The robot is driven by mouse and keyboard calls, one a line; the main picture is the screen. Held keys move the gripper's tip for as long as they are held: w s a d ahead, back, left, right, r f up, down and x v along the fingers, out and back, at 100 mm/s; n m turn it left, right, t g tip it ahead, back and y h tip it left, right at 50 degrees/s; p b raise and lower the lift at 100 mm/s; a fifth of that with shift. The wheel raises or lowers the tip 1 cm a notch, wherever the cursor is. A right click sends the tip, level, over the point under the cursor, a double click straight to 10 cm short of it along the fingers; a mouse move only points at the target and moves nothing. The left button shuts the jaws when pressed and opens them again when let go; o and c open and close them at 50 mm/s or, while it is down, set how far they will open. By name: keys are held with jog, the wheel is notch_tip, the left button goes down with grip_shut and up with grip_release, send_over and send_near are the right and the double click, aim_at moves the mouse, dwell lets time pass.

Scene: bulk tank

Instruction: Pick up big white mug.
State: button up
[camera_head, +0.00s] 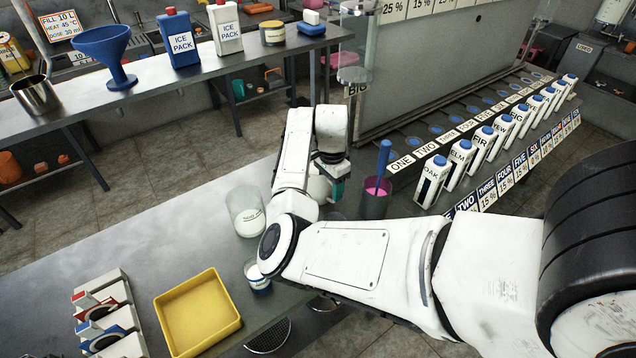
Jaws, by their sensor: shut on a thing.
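My gripper (338,186) points down beyond the middle of the metal table, with a teal fingertip showing. It is shut on a white rounded thing (319,188), which looks like the big white mug. My own arm links cover much of this thing. Its handle and base are hidden, so I cannot tell whether it touches the table.
A clear container with white contents (246,214) stands left of my arm. A dark cup (373,206) with pink contents and a blue tool stands to the right. A small white-and-blue pot (258,277) is close to my elbow. A yellow tray (199,312) sits nearer.

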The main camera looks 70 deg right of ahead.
grip_shut()
jog(key=shift+r, duration=0.25)
dwell(0.4)
jog(key=shift+r+b, duration=0.65)
jog(key=shift+r, duration=4.05)
